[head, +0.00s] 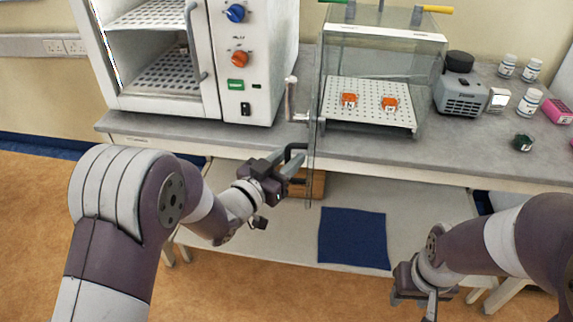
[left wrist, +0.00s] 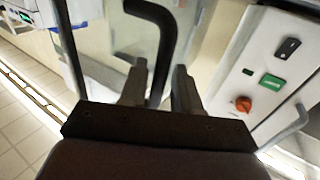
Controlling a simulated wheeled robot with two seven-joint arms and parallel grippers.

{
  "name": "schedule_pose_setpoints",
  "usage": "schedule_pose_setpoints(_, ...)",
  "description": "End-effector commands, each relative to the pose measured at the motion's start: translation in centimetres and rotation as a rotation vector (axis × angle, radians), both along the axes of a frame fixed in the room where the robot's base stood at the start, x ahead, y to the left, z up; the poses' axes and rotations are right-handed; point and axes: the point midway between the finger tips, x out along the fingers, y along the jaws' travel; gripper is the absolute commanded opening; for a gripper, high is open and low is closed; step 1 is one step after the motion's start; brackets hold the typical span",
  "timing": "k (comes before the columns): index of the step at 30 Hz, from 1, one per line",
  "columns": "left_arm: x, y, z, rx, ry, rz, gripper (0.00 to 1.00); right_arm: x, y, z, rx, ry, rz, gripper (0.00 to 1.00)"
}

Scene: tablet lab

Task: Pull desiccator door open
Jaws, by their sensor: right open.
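The desiccator (head: 385,50) is a clear box on the bench, with a white perforated shelf inside. Its clear door (head: 312,165) stands swung out towards me, seen nearly edge-on at the box's left side. The black bar handle (head: 297,147) is on the door's left face; it also shows in the left wrist view (left wrist: 165,35). My right gripper (head: 430,305) is open and empty, low in front of the bench.
Two orange-and-white items (head: 390,104) sit on the shelf. A white oven-like cabinet (head: 255,85) stands left of the desiccator. A grey device (head: 461,95) and several white bottles (head: 529,102) are to the right. A blue mat (head: 353,238) lies on the lower shelf.

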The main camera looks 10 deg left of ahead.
Motion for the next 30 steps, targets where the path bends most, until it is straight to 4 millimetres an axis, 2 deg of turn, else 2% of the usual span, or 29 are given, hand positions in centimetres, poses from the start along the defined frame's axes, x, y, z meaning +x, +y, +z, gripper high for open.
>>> schedule_pose_setpoints(11,-0.7,0.3,-0.6,0.003,0.015,-0.001,0.34,0.0,0.0,0.0,0.0,0.0,0.0,0.43)
schedule_pose_setpoints(14,-2.0,1.1,-0.7,0.004,0.017,0.0,0.34,0.0,0.0,-0.2,0.0,0.0,0.0,0.43)
schedule_pose_setpoints(24,-8.7,5.1,-0.7,0.004,0.016,0.003,0.34,0.0,0.0,-0.4,0.0,0.0,0.0,0.43)
schedule_pose_setpoints(30,-10.7,6.2,-0.7,0.004,0.015,-0.001,0.34,0.0,0.0,-0.4,0.0,0.0,0.0,0.43)
